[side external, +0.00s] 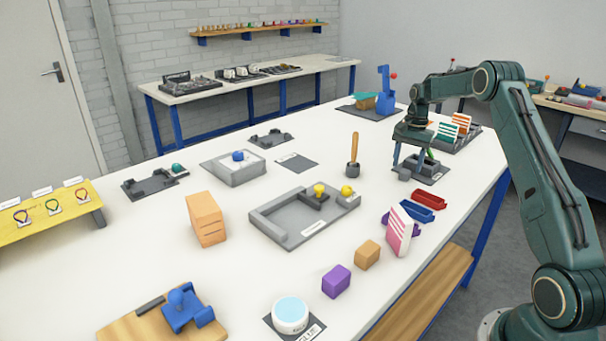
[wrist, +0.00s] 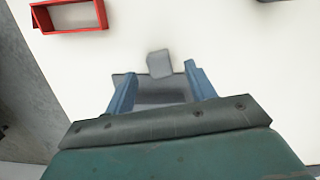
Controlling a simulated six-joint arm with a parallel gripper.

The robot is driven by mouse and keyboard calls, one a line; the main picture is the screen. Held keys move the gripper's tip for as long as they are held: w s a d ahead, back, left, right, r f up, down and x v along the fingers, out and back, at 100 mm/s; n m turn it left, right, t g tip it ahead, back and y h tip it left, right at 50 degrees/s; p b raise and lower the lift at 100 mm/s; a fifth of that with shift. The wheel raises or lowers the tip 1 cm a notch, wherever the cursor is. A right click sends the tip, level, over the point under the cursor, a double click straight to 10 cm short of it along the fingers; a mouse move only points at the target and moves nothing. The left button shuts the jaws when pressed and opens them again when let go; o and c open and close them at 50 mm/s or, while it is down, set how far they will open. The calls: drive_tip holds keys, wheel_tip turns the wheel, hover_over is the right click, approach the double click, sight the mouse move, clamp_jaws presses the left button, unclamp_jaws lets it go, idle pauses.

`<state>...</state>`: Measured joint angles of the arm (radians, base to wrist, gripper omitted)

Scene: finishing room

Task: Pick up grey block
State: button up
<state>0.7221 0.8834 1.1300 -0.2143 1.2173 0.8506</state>
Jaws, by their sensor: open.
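The grey block (side external: 405,174) is small and sits at the near left edge of a dark mat (side external: 433,179) on the white table. In the wrist view the grey block (wrist: 159,64) shows just ahead of my fingertips, between their lines and a little nearer the right one. My gripper (side external: 410,164) is above the mat, pointing down, with its blue fingers apart. In the wrist view my gripper (wrist: 155,72) is open with nothing held between its fingers. Part of the mat is hidden behind my gripper.
A red tray (side external: 428,201) and a blue tray (side external: 415,212) lie nearby. A wooden-handled tool (side external: 353,155) stands to the left. A rack with green and orange pieces (side external: 452,133) stands behind. White table is clear around the block's left side.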

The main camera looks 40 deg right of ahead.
sight(406, 171)
drive_tip(key=shift+a+f, duration=0.15)
drive_tip(key=shift+f, duration=1.4)
clamp_jaws()
drive_tip(key=shift+r, duration=0.1)
wheel_tip(406, 171, up, 10)
idle(0.4)
